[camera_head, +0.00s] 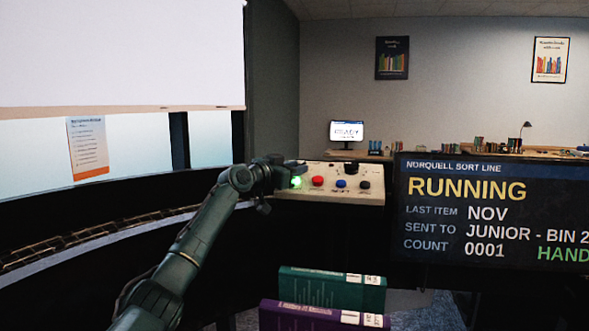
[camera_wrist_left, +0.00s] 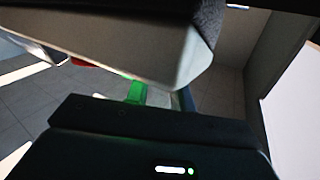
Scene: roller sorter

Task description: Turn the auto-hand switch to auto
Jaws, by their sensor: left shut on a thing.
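The pale control panel (camera_head: 330,197) stands in the middle of the head view. It carries a lit green button (camera_head: 296,182), a red button (camera_head: 317,181), a blue button (camera_head: 341,183) and black controls (camera_head: 364,185) at its right. I cannot make out which control is the auto-hand switch. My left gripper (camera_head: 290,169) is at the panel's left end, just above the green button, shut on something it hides. In the left wrist view a green glow shows beyond the dark gripper body (camera_wrist_left: 150,125). My right gripper is not in view.
A screen (camera_head: 480,225) right of the panel reads RUNNING, with HAND at lower right. A green book (camera_head: 330,290) and a purple book (camera_head: 310,317) stand in front below. A curved dark roller track (camera_head: 90,238) runs along the left.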

